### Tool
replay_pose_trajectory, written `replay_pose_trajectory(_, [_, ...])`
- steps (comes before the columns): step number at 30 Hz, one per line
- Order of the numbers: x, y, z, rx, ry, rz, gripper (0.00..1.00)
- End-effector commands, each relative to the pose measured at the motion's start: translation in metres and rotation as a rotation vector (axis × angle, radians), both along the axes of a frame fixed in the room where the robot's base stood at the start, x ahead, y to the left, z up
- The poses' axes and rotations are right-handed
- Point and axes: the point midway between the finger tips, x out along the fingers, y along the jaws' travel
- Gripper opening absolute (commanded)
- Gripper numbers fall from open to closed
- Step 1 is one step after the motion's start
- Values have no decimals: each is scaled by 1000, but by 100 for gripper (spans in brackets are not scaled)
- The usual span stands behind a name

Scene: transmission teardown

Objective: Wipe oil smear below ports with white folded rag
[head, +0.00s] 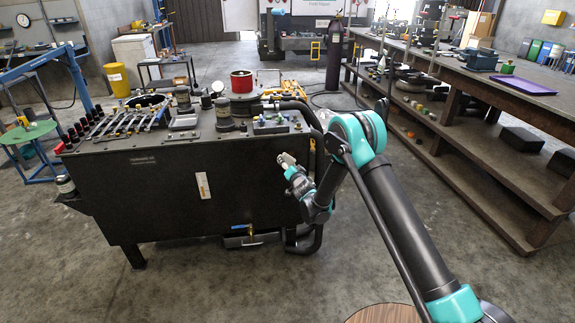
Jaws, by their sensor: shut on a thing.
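My gripper (290,167) is at the right part of the dark cabinet's front face. It is shut on a small white thing (286,158), which looks like the folded rag. The thing is too small in this view to show its folds. The dark cabinet (150,200) has a block with blue and yellow fittings (276,122) on its top right, above my gripper. These may be the ports. I cannot make out an oil smear on the dark face. I cannot tell whether the white thing touches the face.
Thick black pipes (318,225) run down the cabinet's right end, close to my wrist. Tools and canisters crowd its top, with a red-rimmed pot (241,82). A long workbench (455,70) stands at right. A round wooden top (383,314) is at the bottom. Floor between is clear.

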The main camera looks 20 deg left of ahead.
Motion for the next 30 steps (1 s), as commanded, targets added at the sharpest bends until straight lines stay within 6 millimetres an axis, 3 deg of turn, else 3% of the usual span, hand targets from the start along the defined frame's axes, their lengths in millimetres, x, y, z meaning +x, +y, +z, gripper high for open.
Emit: replay_pose_trajectory(30, [16, 10, 0, 0, 0, 0, 36])
